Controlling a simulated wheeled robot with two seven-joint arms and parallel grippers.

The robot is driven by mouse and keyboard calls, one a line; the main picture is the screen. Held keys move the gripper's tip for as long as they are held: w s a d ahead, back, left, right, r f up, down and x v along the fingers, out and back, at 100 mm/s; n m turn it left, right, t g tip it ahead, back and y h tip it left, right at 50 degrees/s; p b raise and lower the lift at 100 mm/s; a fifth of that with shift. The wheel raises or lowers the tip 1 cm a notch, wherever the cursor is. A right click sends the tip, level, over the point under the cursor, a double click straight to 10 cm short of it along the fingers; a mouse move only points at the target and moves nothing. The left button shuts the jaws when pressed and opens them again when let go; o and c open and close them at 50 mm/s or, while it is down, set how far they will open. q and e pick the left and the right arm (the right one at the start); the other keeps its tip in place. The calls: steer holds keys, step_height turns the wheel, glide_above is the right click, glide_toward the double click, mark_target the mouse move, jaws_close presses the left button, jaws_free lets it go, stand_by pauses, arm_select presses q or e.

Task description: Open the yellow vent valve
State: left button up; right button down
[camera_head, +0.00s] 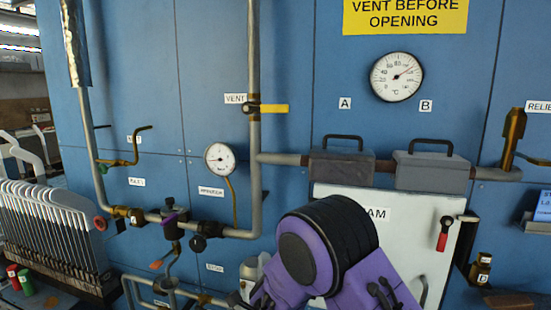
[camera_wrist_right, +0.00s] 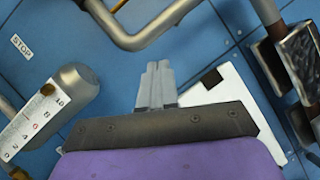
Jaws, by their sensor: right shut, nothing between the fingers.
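The yellow vent valve handle (camera_head: 274,108) sits on a vertical grey pipe in the upper middle of the head view, beside a VENT label (camera_head: 235,98). The handle lies level, pointing right, across the pipe. My right arm's purple and black wrist is low in the head view, below the valve and apart from it; its fingertips are hidden there. In the right wrist view my right gripper (camera_wrist_right: 157,84) is shut with its fingers together and empty. I cannot make out the yellow handle in that view. My left gripper is not in view.
A pressure gauge (camera_head: 220,157) stands left of the pipe. A white panel (camera_head: 410,215) with a red handle (camera_head: 443,236) is at right, below grey boxes (camera_head: 433,170). A rack (camera_head: 50,225) is at left. The blue wall around the yellow handle is clear.

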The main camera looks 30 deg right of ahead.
mark_target(265, 109)
step_height(265, 109, up, 23)
steer(key=s+m+g+h+p, duration=0.1)
steer(key=m+h, duration=0.9)
steer(key=m, duration=0.7)
steer(key=shift+s, duration=0.15)
steer(key=shift+d, duration=0.1)
steer(key=w+d+r+p, duration=0.2)
steer(key=r+p, duration=0.2)
steer(key=r, duration=0.1)
steer(key=w+d+r+p, duration=0.2)
steer(key=d+r+p, duration=0.1)
steer(key=r+p, duration=0.2)
steer(key=shift+w+r, duration=0.25)
steer(key=shift+r, duration=0.4)
steer(key=shift+w+d+f, duration=0.1)
steer(key=shift+w+d, duration=0.05)
steer(key=shift+w, duration=0.1)
